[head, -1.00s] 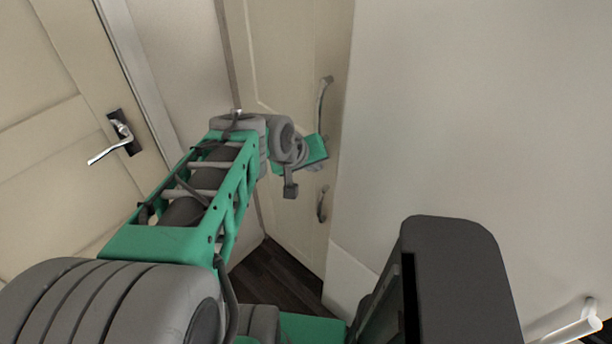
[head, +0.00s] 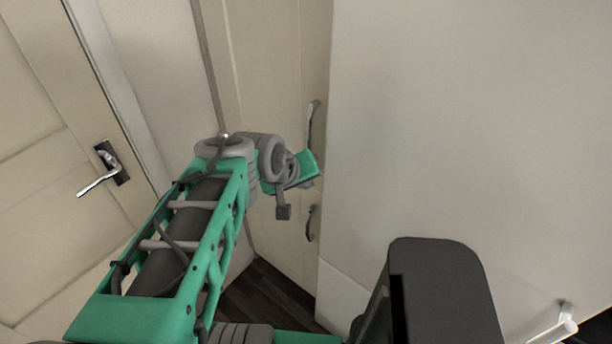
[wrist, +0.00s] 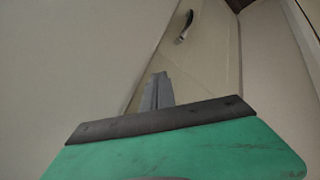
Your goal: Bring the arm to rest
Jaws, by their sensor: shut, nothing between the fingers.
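My arm reaches forward from the lower left of the head view, its green and grey links in front of a cream cabinet door. My gripper is at the arm's far end, close to the cabinet handles; its fingers are hidden there behind the wrist. In the wrist view my gripper (wrist: 157,92) shows its two grey fingers together above the dark edge of its green body. It is shut and holds nothing.
The cabinet has an upper handle (head: 314,125) and a lower handle (head: 310,223). A door with a lever handle (head: 98,184) is at left. A plain pale wall panel (head: 465,130) fills the right. A white bar (head: 552,331) sticks out at lower right. Dark floor (head: 265,295) shows between.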

